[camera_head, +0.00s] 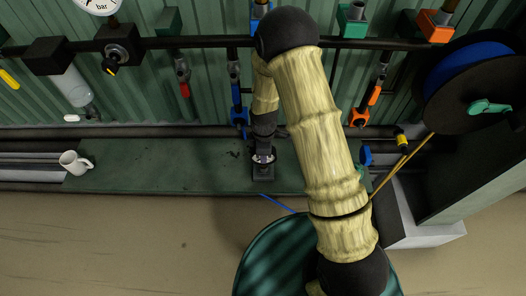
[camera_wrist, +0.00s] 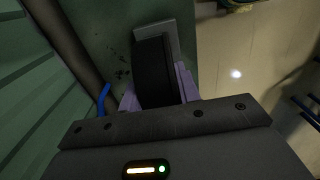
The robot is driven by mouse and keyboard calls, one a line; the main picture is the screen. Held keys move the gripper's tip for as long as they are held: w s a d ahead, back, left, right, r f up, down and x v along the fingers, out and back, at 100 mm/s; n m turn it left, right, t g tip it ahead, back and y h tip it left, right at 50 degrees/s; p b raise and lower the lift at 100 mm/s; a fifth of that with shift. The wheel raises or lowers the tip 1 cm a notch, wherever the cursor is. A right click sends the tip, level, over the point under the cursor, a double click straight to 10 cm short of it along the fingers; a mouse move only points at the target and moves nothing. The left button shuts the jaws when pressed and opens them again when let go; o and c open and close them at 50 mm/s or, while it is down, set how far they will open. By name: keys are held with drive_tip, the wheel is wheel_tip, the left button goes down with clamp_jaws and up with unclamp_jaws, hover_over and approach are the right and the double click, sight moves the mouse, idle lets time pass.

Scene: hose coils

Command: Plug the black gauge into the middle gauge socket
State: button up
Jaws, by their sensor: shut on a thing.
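The black gauge (camera_wrist: 152,72) shows in the wrist view as a dark round-edged body between the pale purple fingers of my gripper (camera_wrist: 158,88). My gripper is shut on it. A grey block or plate (camera_wrist: 172,32) lies right beyond the gauge; I cannot tell if they touch. In the head view my gripper (camera_head: 263,156) is low over the green bench, and the gauge is not clear there. I cannot tell which part is the middle gauge socket; my arm hides part of the wall.
The green bench (camera_head: 190,170) has a white mug (camera_head: 75,162) at its left and much free room between. A dark wall pipe (camera_head: 200,43) carries valves with red, blue and orange handles. A hose reel (camera_head: 475,85) stands right, a green round thing (camera_head: 270,250) in front.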

drive_tip(key=shift+c, duration=0.8)
drive_tip(key=shift+r, duration=0.1)
drive_tip(key=shift+r, duration=0.25)
drive_tip(key=shift+r+p, duration=1.35)
drive_tip(key=shift+r, duration=0.15)
drive_tip(key=shift+r+p, duration=2.35)
drive_tip(key=shift+r, duration=0.85)
drive_tip(key=shift+f, duration=0.1)
